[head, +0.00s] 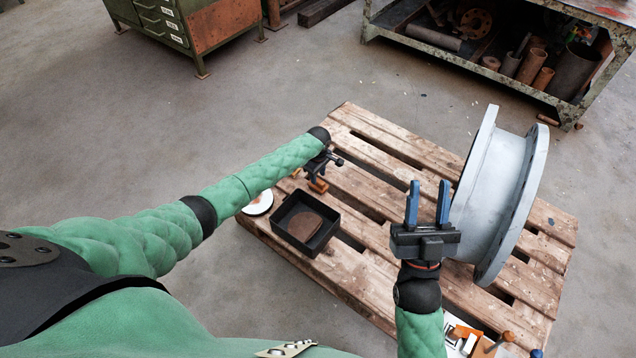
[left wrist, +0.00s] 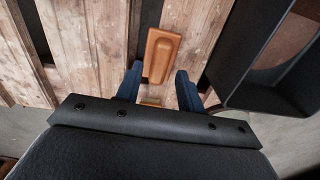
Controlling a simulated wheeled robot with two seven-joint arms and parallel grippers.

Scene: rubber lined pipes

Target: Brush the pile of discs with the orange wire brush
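The orange brush (head: 318,186) lies on the wooden pallet; its orange block shows in the left wrist view (left wrist: 161,56), bristles hidden. My left gripper (head: 322,168) is over the brush. In the left wrist view its blue fingers (left wrist: 158,80) are open, apart on either side of the brush's near end. A brown disc (head: 305,223) lies in a black tray (head: 276,232); whether several are stacked there I cannot tell. A pale round disc (head: 258,203) is at the pallet's left edge. My right gripper (head: 428,195) is open and empty, blue fingers pointing away from me.
A large grey flanged pipe (head: 505,190) stands on the pallet (head: 390,285) beside my right gripper. The black tray's wall (left wrist: 240,65) is close to the right of my left gripper. Small items (head: 465,338) lie at the near right. A workbench (head: 480,62) stands behind.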

